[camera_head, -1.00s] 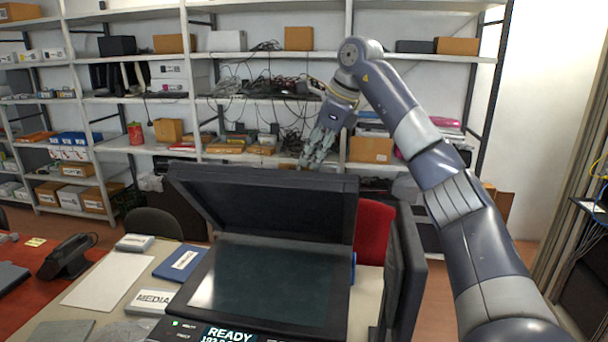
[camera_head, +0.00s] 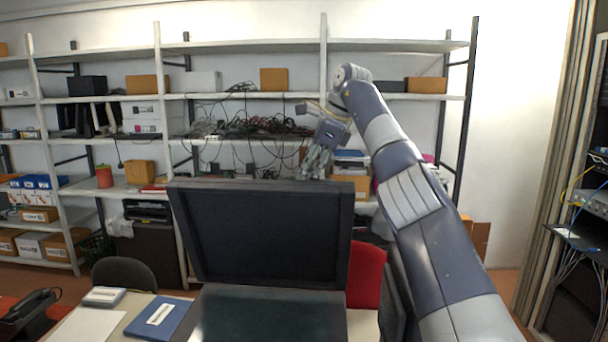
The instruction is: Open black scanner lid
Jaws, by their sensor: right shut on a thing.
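The black scanner lid (camera_head: 262,235) stands raised and steeply tilted, hinged behind the dark scanner glass (camera_head: 258,315) at the bottom of the view. My right gripper (camera_head: 312,172) is at the lid's top edge, right of its middle, with its fingers pointing down. It is shut, and the lid's edge is the only thing at its fingers; the exact contact is hard to see. My left gripper is not in view.
A blue book (camera_head: 158,318) and a white sheet (camera_head: 88,326) lie on the table to the left. A red chair (camera_head: 366,275) is behind the scanner at the right. Metal shelves (camera_head: 235,97) with boxes and cables fill the back wall.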

